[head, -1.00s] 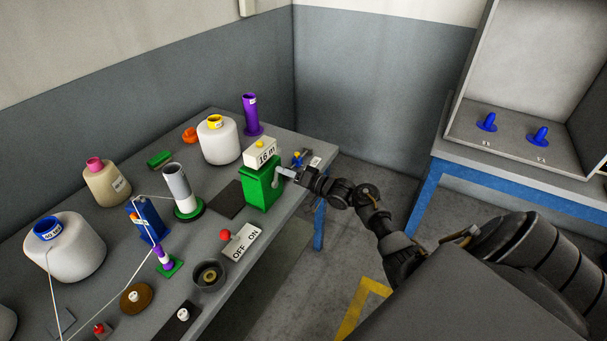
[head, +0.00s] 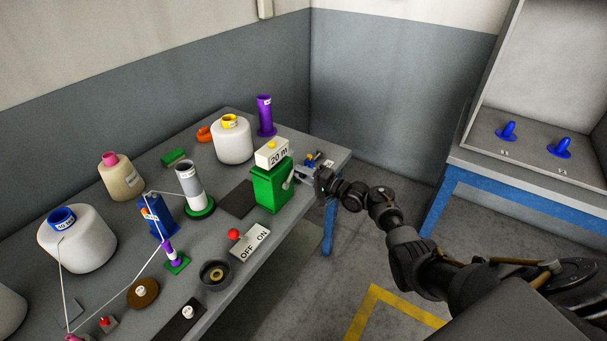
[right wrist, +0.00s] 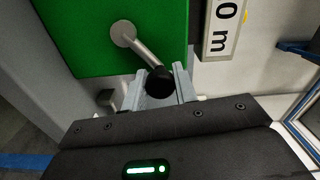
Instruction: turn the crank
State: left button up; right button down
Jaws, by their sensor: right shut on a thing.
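The crank (right wrist: 142,44) is a grey metal arm with a black knob (right wrist: 159,82), on the side of a green box (head: 268,192). A white display (head: 278,156) on top of the box reads 20 m. My right gripper (head: 305,173) is at the crank side of the box. In the right wrist view its grey fingers (right wrist: 158,85) are shut around the black knob. The head view shows the crank (head: 288,180) small and close to the gripper. My left gripper is not in view.
A white ON/OFF plate (head: 250,243) with a red knob (head: 234,234) lies in front of the box. A purple tube (head: 265,115) and white yarn bobbin (head: 232,146) stand behind. Floor right of the table (head: 326,164) is clear up to a blue-framed bench (head: 505,185).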

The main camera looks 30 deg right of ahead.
dwell(0.4)
jog(key=c, duration=1.1)
grip_release()
jog(key=v, duration=1)
jog(key=shift+s+d+b, duration=0.2)
jog(key=shift+s+b, duration=0.1)
jog(key=shift+b, duration=0.05)
jog(key=shift+f, duration=0.1)
